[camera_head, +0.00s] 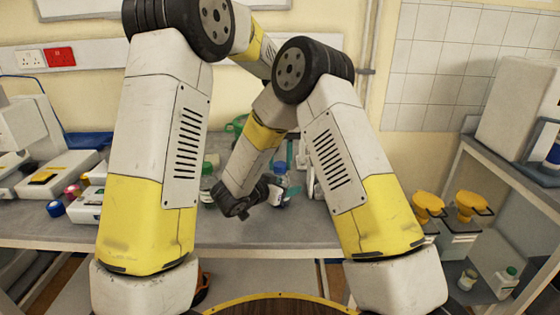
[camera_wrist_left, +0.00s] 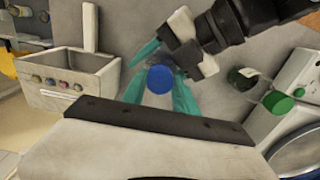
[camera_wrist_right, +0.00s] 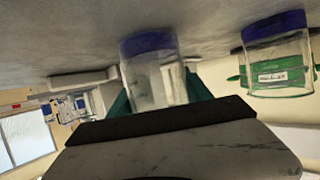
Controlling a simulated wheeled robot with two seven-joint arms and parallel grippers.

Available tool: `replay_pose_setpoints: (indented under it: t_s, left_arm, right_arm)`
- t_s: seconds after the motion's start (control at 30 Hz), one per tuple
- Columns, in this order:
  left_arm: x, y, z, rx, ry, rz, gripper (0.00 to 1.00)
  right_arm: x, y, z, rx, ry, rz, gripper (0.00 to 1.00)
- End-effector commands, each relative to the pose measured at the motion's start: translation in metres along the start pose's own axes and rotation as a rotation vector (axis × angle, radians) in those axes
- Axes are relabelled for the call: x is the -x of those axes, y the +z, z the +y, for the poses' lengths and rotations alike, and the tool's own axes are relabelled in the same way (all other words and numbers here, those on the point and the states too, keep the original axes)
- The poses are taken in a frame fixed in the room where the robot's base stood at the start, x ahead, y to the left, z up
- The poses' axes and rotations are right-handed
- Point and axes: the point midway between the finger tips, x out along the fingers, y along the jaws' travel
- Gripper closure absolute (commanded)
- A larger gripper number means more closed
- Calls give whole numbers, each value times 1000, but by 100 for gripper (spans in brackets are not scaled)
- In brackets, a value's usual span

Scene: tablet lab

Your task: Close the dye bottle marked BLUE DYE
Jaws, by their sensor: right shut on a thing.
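A clear bottle (camera_wrist_right: 155,80) with a dark blue band at its table end is between my right gripper's teal fingers (camera_wrist_right: 158,95); that gripper is shut on it, low and level. In the left wrist view a round blue cap (camera_wrist_left: 160,79) is between my left gripper's teal fingers (camera_wrist_left: 159,92), which look apart with a small gap on each side. The cap also shows as a blue spot in the head view (camera_head: 280,167), below my left gripper (camera_head: 288,158). I cannot tell whether the cap sits on the neck. No BLUE DYE label is legible.
Another clear bottle with a label (camera_wrist_right: 272,75) stands close by on the bench. A green-capped container (camera_wrist_left: 279,103) is right of my left gripper. A box with coloured knobs (camera_wrist_left: 68,78) is at the left. The bench front (camera_head: 270,232) is clear.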

Motion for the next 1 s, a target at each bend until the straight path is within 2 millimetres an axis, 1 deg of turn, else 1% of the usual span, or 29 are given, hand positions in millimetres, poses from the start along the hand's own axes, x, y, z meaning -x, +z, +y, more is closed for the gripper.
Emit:
replay_pose_setpoints:
  t_s: [0.03,0.07,0.1,0.33,0.37,0.4,0.47,0.5,0.83,0.93,1.0]
  left_arm:
    - [0,0,0,0,0,0,91]
    - [0,0,0,0,0,0,97]
    - [0,0,0,0,0,0,100]
    - [0,0,0,-6,0,0,100]
    - [0,0,0,-6,0,0,64]
    - [0,0,0,-6,0,0,56]
    - [0,0,0,-6,0,0,45]
    - [0,0,0,-6,0,0,41]
    - [3,0,0,-6,0,1,41]
    - [12,-1,0,-6,1,2,41]
    - [24,-1,0,-6,1,3,41]
  right_arm:
    - [0,0,0,0,0,1,100]
    - [0,0,0,0,0,1,100]
    - [0,0,0,0,0,1,100]
    - [0,0,0,0,0,1,100]
    - [0,0,0,0,0,1,100]
    - [0,0,0,0,0,1,100]
    - [0,0,0,0,0,1,100]
    - [0,0,0,0,0,1,100]
    - [0,0,0,0,0,1,100]
    - [0,0,0,0,0,1,100]
    - [0,0,0,0,0,1,100]
